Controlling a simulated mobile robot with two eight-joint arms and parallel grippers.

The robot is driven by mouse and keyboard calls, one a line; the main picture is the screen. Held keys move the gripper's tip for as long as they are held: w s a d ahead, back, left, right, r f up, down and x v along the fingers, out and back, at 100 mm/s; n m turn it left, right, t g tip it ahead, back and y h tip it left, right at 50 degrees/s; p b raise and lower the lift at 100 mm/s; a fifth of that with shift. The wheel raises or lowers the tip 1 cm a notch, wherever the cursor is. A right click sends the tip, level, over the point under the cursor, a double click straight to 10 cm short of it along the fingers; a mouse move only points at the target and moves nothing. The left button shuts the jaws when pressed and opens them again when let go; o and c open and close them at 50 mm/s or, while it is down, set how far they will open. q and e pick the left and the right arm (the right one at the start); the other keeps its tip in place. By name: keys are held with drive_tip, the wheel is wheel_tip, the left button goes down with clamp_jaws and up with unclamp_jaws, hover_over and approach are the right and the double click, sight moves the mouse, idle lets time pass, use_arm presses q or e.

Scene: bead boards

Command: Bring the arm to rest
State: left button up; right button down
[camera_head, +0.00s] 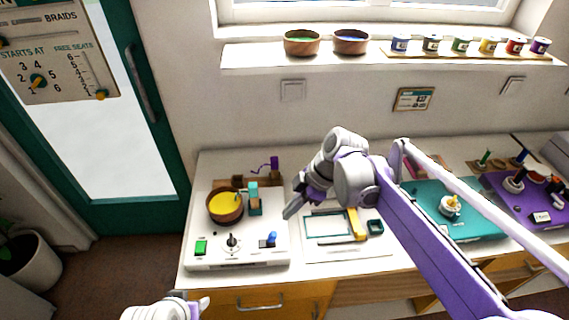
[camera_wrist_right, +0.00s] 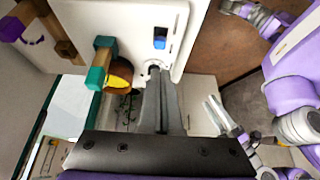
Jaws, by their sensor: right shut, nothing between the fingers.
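My right gripper (camera_head: 290,212) hangs over the counter, its fingers pointing down-left beside the front right part of a white control board. In the right wrist view the fingers (camera_wrist_right: 160,85) are together with nothing between them. The white board (camera_head: 215,262) carries a brown bowl with yellow contents (camera_head: 225,204), a green button (camera_head: 201,247), a black knob (camera_head: 232,241) and a blue switch (camera_head: 268,240). My left gripper (camera_head: 203,304) is at the bottom edge in front of the counter, mostly cut off. It also shows in the right wrist view (camera_wrist_right: 222,115), but its jaw state is unclear.
Right of the board lie a framed white panel (camera_head: 328,224), a teal board (camera_head: 435,228) and a purple board (camera_head: 510,215). A teal-topped post (camera_head: 254,190) stands beside the bowl. Bowls and several small pots (camera_head: 463,45) stand on the sill. Drawers (camera_head: 262,302) face the front.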

drive_tip(key=s+d+f+m+t+h, duration=0.2)
drive_tip(key=s+d+m, duration=0.4)
drive_tip(key=s+m, duration=0.3)
drive_tip(key=s+d+f+m+t+h, duration=0.3)
drive_tip(key=s+d+f+m, duration=0.2)
drive_tip(key=s+m, duration=0.4)
drive_tip(key=shift+d+f+h, duration=0.2)
drive_tip(key=shift+d+h, duration=0.2)
drive_tip(key=shift+d, duration=0.1)
